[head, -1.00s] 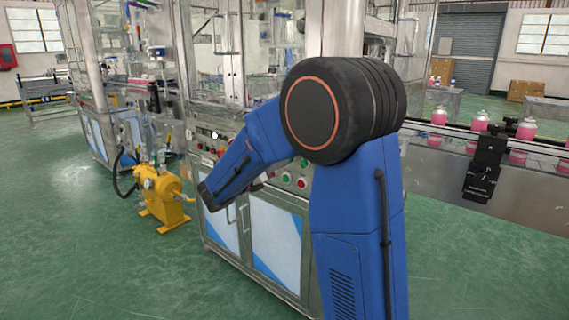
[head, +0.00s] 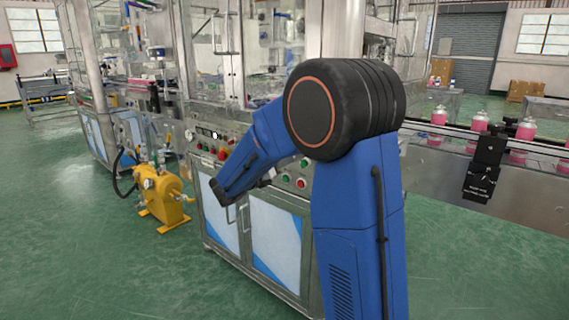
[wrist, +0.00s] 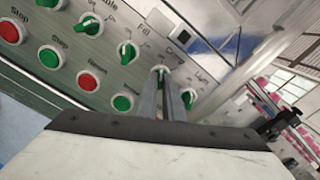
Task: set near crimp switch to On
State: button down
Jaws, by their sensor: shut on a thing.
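The near crimp switch (wrist: 160,69) is a green knob on the tilted control panel, under the label "Crimp" in the wrist view. My gripper (wrist: 166,82) reaches up to it, its two narrow fingers shut on the knob from both sides. The fingers hide part of the knob, so I cannot tell its exact setting. The fill switch (wrist: 127,53) is on its left and the lamp switch (wrist: 188,98) on its right, both green knobs. In the head view my blue arm hides the crimp switch and the gripper tips.
Cabinet doors (head: 277,243) are under the panel. A yellow pump (head: 161,195) stands on the floor to the left. A conveyor with pink cans (head: 480,122) runs at right.

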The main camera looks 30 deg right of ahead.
jog(key=shift+m, duration=0.3)
jog(key=m, duration=1.1)
jog(key=shift+m, duration=0.3)
dwell(0.5)
jog(key=c, duration=1.9)
grip_release()
jog(key=shift+a, duration=0.1)
jog(key=v, duration=1.7)
jog(key=shift+a, duration=0.15)
